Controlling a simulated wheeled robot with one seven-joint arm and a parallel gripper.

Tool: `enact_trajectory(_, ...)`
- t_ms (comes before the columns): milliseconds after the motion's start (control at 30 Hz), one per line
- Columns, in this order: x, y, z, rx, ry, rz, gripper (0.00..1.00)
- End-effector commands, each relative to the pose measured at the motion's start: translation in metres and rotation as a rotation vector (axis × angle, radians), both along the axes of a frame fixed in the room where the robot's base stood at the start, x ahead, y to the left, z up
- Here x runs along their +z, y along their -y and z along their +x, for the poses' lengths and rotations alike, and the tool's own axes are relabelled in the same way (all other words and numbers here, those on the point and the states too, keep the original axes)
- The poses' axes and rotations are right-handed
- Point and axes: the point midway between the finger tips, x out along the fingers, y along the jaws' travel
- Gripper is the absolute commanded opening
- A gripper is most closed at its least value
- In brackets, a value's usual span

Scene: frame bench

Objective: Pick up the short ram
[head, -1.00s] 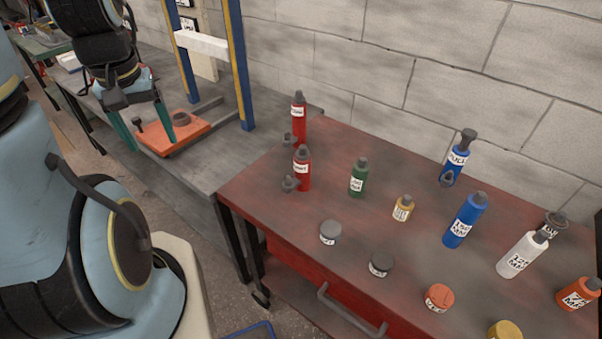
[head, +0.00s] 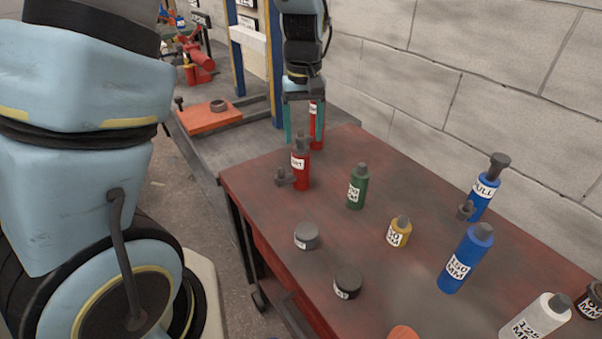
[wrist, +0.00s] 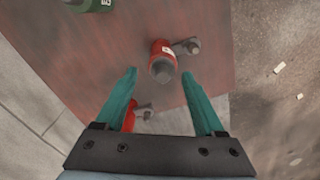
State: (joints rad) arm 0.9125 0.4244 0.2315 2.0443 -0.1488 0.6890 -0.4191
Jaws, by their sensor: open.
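The short ram (head: 301,172) is a red upright cylinder with a grey top, a white label ending in "RT" and a grey side fitting, near the table's left edge. In the wrist view the short ram (wrist: 160,48) lies just beyond and between the fingertips. My gripper (head: 304,140) is open and empty, pointing down above and behind it; its teal fingers also show in the wrist view (wrist: 158,75). A second red cylinder (head: 317,122) stands behind, partly hidden by a finger; in the wrist view it (wrist: 129,117) shows between the fingers, beside the left one.
A green bottle (head: 357,189) stands right of the short ram. A dark grey puck (head: 307,237), a black puck (head: 347,283) and a small yellow bottle (head: 398,232) are nearer. Blue bottles stand farther right. A grey bench with an orange plate (head: 209,118) adjoins at left.

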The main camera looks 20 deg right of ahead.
Motion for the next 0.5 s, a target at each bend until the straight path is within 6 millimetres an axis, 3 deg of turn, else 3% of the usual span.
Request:
enact_trajectory(133,-0.022,-0.002,0.0,0.0,-0.003,0.002,0.71)
enact_trajectory(500,-0.056,-0.004,0.002,0.001,-0.003,0.002,0.71)
